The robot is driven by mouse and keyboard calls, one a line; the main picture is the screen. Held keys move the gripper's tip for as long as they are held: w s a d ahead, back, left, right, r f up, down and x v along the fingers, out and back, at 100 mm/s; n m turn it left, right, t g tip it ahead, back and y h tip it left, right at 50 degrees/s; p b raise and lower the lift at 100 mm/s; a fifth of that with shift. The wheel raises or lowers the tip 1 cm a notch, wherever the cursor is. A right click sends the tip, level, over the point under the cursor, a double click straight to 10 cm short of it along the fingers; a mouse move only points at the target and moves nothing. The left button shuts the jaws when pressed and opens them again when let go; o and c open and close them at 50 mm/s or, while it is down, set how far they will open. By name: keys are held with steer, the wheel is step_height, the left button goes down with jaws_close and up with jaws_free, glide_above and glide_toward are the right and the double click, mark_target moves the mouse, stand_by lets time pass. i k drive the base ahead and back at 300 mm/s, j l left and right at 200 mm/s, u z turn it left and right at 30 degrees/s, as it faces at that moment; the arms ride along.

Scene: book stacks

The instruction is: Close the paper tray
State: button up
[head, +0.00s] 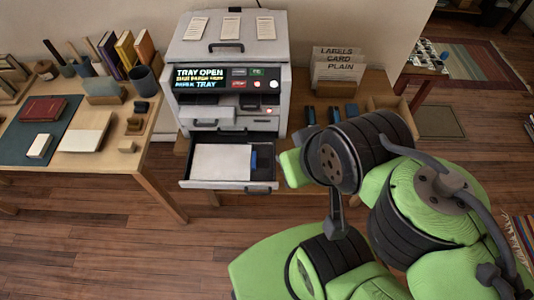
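The grey printer (243,96) stands on a wooden table against the wall. Its display (199,78) reads "TRAY OPEN", with a further line ending in "TRAY". The paper tray (228,186) is pulled out at the bottom of the printer, towards me. White paper (220,162) lies in it, with a dark blue piece at its right. A dark handle is on the tray's front. My green and black arm reaches in from the lower right, and its far green part is close to the tray's right side. I cannot make out my gripper's fingers.
A wooden desk (138,160) with books, a cup and papers stands at the left. A card holder (335,72) stands on the table right of the printer, with dark blue items in front. The wooden floor (110,240) before the tray is clear.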

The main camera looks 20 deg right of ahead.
mark_target(215, 161)
steer(key=k+u, duration=0.1)
steer(key=u, duration=0.3)
steer(key=k+u, duration=0.1)
steer(key=u, duration=0.35)
steer(key=k+j+u, duration=0.1)
steer(key=u, duration=0.3)
steer(key=j+u, duration=0.15)
steer(key=u, duration=0.25)
steer(key=k+j+u, duration=0.1)
steer(key=u, duration=0.35)
